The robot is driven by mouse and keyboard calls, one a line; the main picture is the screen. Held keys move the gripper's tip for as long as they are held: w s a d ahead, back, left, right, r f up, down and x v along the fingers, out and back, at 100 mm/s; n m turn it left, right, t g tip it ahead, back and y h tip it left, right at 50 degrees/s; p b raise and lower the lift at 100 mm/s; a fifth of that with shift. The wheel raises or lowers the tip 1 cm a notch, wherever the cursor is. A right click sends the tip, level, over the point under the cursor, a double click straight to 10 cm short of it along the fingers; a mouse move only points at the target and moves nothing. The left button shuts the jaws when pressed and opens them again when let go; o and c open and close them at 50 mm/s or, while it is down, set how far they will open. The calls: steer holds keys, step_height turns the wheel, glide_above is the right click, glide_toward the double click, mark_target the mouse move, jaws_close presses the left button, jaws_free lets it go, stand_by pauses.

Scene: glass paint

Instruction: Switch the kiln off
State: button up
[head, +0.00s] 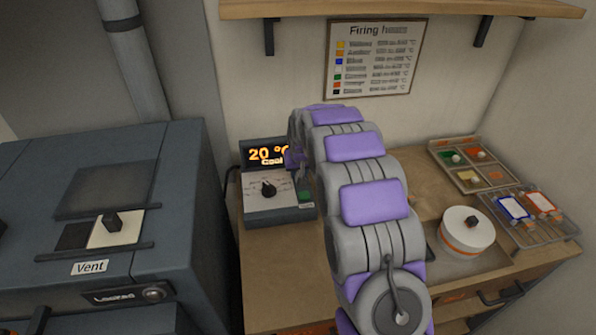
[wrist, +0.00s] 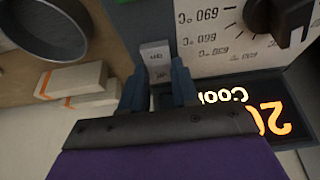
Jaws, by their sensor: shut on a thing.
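The kiln's controller box (head: 280,205) stands on the bench in the head view. Its display (head: 265,155) reads 20 °C and "Cool", and it also shows upside down in the wrist view (wrist: 245,105). A dark dial (head: 268,188) sits on its face; it also shows in the wrist view (wrist: 278,20). A small light-grey switch lever (wrist: 156,60) with faint lettering is at the panel's edge. My gripper (wrist: 158,88) is shut on this lever, one finger on each side. In the head view my arm hides the lever and most of my gripper (head: 297,160).
A dark kiln (head: 185,190) with a vent slider (head: 113,222) stands left. A white round pot (head: 466,232), a rack (head: 545,232) and a colour tray (head: 440,150) are right. In the wrist view, pale blocks (wrist: 85,82) and a round dish (wrist: 50,30) lie near.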

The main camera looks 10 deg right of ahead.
jaws_close()
steer(key=shift+d, duration=0.1)
steer(key=shift+r+p, duration=0.1)
steer(key=shift+p, duration=0.55)
steer(key=shift+w+g+p, duration=0.2)
steer(key=shift+g+p, duration=0.5)
steer(key=shift+p, duration=0.15)
steer(key=shift+w+g+p, duration=0.2)
steer(key=shift+g+p, duration=0.4)
steer(key=shift+p, duration=0.25)
steer(key=o, duration=0.9)
jaws_free()
